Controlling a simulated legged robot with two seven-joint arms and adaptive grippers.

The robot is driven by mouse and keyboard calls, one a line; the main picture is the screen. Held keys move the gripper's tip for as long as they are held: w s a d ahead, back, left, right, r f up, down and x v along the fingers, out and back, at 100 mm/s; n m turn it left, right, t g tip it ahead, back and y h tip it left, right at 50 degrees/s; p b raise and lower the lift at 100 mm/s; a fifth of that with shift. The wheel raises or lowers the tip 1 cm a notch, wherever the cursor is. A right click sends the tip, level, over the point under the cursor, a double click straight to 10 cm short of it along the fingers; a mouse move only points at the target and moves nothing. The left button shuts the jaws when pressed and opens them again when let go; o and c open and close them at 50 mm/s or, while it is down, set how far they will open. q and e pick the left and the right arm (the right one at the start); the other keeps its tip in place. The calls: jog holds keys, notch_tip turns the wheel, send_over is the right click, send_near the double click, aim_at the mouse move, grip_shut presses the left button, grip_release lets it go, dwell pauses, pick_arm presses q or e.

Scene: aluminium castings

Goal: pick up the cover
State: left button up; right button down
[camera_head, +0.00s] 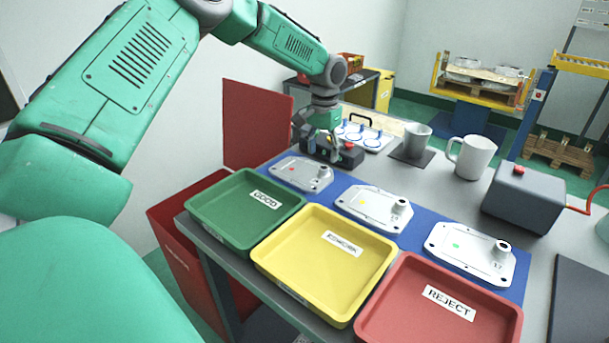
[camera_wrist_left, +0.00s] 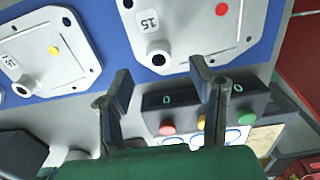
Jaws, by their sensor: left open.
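Three pale metal covers lie in a row on a blue mat (camera_head: 415,238). The cover with a red dot (camera_head: 300,173) is at the left, behind the green tray; it also shows in the left wrist view (camera_wrist_left: 190,22). The cover with a yellow dot (camera_head: 373,207) is in the middle, also in the left wrist view (camera_wrist_left: 32,48). The cover with a green dot (camera_head: 470,254) is at the right. My left gripper (camera_head: 322,138) is open and empty beyond the red-dot cover, above a dark button box (camera_head: 349,157). In the left wrist view its fingertips (camera_wrist_left: 160,80) are apart near that cover's edge.
Green (camera_head: 215,212), yellow (camera_head: 262,262) and red (camera_head: 380,335) trays line the front. A red bin (camera_head: 180,250) is below left.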

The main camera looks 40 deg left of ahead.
aim_at(321, 169)
pick_arm(q)
jog(key=shift+s+a+f, duration=0.1)
jog(key=shift+f, duration=0.5)
jog(key=f, duration=0.4)
jog(key=shift+d+f, duration=0.25)
jog(key=shift+d, duration=0.05)
jog(key=shift+a, duration=0.1)
jog(key=shift+s, duration=0.1)
grip_shut()
